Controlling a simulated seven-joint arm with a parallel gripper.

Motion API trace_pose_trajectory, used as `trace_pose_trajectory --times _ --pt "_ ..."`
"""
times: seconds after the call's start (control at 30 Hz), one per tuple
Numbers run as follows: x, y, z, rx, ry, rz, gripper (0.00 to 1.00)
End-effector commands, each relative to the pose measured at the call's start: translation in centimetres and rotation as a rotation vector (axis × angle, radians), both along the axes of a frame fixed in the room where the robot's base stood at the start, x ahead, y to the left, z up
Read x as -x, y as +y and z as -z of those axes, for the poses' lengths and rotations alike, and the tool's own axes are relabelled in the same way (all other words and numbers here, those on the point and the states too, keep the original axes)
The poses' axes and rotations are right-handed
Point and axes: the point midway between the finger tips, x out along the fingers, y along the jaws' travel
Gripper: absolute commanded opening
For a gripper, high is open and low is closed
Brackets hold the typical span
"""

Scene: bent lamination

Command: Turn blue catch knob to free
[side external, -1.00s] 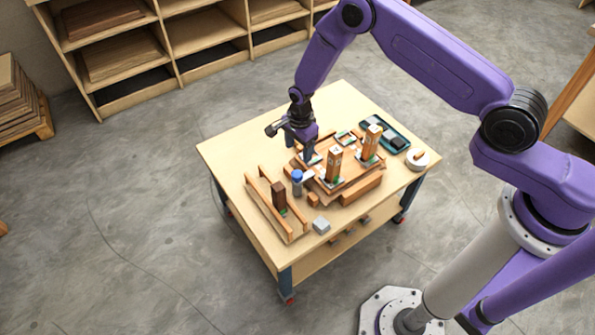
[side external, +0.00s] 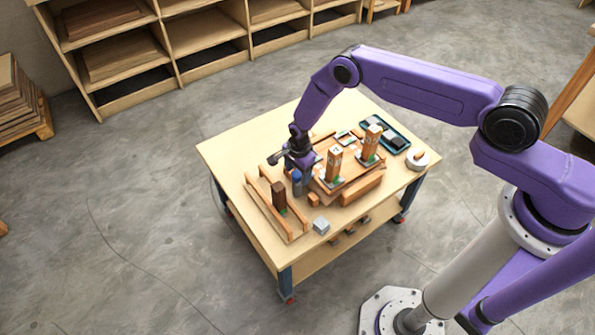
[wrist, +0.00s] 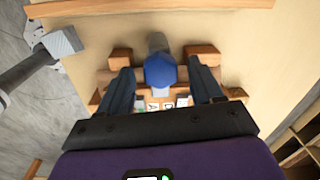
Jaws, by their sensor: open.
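The blue catch knob (wrist: 160,70) is a rounded blue cap on a grey post. In the wrist view it sits between the two dark fingers of my gripper (wrist: 161,80), with a visible gap on each side. My gripper is open and does not appear to touch the knob. In the side view my gripper (side external: 301,173) is low over the table at the knob (side external: 297,177), partly hiding it. The wooden fixture (side external: 346,188) lies just to the right, with two upright wooden blocks on it. Any marking for the knob's free position cannot be made out.
On the table (side external: 235,150), two wooden rails with a dark brown block (side external: 279,195) stand left of the knob. A grey block (side external: 321,226) lies in front. A dark tray (side external: 385,137) and a white round item (side external: 418,159) are at the right. The table's left corner is clear.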

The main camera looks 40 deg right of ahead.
Motion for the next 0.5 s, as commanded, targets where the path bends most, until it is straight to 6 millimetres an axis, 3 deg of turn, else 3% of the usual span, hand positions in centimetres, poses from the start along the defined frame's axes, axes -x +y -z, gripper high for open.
trace_pose_trajectory --times 0.27,0.43,0.5 --pt "-0.01 0.01 0.06 0.000 0.000 0.000 0.66" --pt "-0.01 0.01 0.05 0.000 0.000 0.000 0.10" --pt "-0.02 0.01 0.05 0.000 0.000 0.000 0.09"
